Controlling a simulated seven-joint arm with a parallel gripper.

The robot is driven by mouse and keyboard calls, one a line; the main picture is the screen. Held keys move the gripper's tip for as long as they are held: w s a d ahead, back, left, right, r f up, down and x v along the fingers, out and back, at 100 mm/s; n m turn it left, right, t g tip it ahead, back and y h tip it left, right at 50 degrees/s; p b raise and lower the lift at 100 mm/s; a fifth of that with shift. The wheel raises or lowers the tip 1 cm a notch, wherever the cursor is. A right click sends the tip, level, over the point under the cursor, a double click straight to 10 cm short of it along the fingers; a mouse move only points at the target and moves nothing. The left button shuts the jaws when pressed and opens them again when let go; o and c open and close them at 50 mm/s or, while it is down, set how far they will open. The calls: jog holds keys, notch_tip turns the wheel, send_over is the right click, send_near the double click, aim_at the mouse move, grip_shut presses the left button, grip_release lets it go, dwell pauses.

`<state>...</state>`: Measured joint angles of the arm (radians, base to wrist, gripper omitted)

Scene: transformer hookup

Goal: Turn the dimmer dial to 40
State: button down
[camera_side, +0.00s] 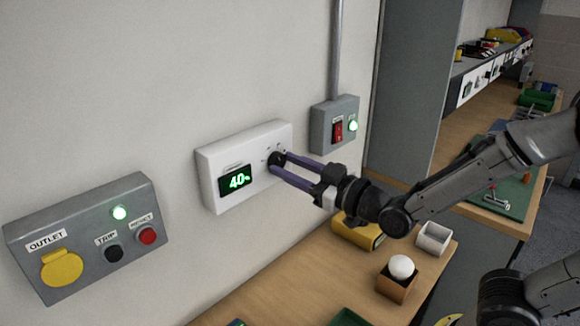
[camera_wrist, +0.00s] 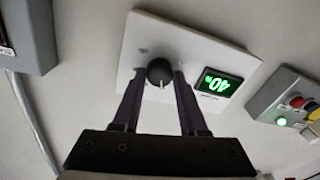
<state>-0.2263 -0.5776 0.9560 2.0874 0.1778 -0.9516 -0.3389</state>
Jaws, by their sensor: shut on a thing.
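The white dimmer box (camera_side: 222,194) is mounted on the wall, and its green display (camera_side: 237,180) reads 40. The black dial (camera_side: 277,158) is on the right part of its front face. My gripper (camera_side: 281,163) reaches in from the right with its two long purple fingers on either side of the dial, shut on it. In the wrist view the dial (camera_wrist: 159,72) sits between the fingertips, with a light pointer mark at its lower edge. The display (camera_wrist: 216,85) shows there too, turned over, also reading 40.
A grey outlet box (camera_side: 80,235) with a yellow cover, black and red buttons and a lit green lamp is at left. A grey switch box (camera_side: 335,124) with a red rocker is just right of the dimmer. A wooden bench (camera_side: 290,285) with small boxes lies below.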

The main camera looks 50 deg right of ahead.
dwell(0.4)
jog(key=shift+c, duration=2.2)
grip_release()
jog(key=s+d, duration=0.1)
jog(key=s, duration=1.2)
jog(key=shift+s+f, duration=0.35)
jog(key=shift+s, duration=0.05)
jog(key=w+d+r+m+g+h, duration=0.1)
jog(key=w+d+r+h, duration=0.15)
jog(key=r, duration=0.25)
jog(key=s+d+f+m+g, duration=0.2)
jog(key=s+f+g, duration=0.7)
jog(key=s+g, duration=0.3)
jog(key=shift+s+d+m+y, duration=0.3)
jog(key=shift+s+d+y, duration=0.15)
jog(key=shift+s, duration=0.35)
